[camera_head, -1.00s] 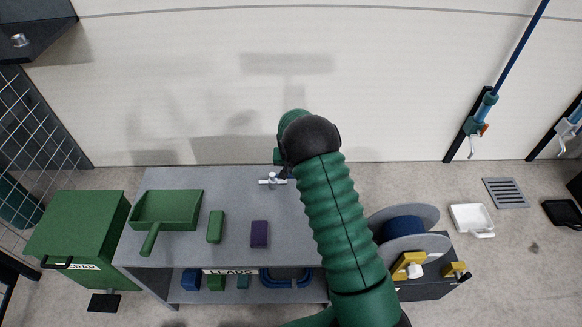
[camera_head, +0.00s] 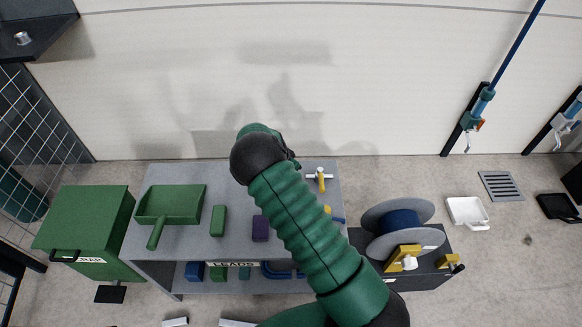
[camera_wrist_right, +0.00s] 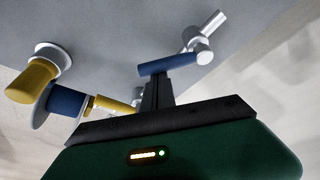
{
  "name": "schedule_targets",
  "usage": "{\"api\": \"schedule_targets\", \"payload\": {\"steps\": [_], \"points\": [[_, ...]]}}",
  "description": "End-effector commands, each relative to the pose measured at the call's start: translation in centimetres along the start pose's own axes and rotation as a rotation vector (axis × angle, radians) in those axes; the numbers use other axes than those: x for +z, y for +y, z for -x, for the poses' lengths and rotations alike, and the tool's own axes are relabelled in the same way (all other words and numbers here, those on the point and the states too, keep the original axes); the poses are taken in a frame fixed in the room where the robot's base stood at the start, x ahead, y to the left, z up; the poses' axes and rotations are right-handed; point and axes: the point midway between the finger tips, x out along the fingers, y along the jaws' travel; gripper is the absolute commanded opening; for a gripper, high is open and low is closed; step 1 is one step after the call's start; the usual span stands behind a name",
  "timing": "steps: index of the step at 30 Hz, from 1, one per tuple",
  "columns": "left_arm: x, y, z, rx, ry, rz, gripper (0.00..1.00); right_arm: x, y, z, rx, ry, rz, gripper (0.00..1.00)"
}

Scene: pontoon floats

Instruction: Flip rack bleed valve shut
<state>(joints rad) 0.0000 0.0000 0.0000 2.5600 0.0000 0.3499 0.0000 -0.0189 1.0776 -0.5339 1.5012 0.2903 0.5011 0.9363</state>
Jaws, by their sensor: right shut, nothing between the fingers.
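On the grey rack top in the head view, a silver valve with a yellow handle (camera_head: 320,180) stands right of my right arm. Beyond the arm's lower edge, a yellow part (camera_head: 327,209) and a blue lever (camera_head: 338,220) partly show. In the right wrist view, a blue lever (camera_wrist_right: 167,63) on a silver fitting (camera_wrist_right: 196,45) is at the tips of my right gripper (camera_wrist_right: 157,85); contact is unclear. The gripper is shut and empty. A yellow handle (camera_wrist_right: 32,82) is at left. Which valve is the bleed valve cannot be told. My left gripper is not in view.
A green scoop (camera_head: 170,204), a green block (camera_head: 218,220) and a purple block (camera_head: 260,229) lie on the rack. A green bin (camera_head: 85,225) stands left, a cable reel (camera_head: 400,222) right. The white wall rises behind.

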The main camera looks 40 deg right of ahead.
Motion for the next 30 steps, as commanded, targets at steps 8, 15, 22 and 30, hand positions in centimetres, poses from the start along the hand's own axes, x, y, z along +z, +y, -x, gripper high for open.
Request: {"api": "schedule_targets", "payload": {"steps": [8,15,22,30], "points": [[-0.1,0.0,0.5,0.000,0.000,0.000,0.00,1.7,0.1,0.6,0.090,0.001,-0.242,0.00],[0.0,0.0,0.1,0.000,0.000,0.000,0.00,3.2,-0.2,1.0,0.168,0.000,-0.456,0.00],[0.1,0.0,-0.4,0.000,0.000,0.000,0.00,4.3,-0.6,1.4,0.236,-0.001,-0.639,0.00],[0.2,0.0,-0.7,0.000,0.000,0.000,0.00,5.1,-1.1,1.8,0.271,-0.002,-0.737,0.00]]}}
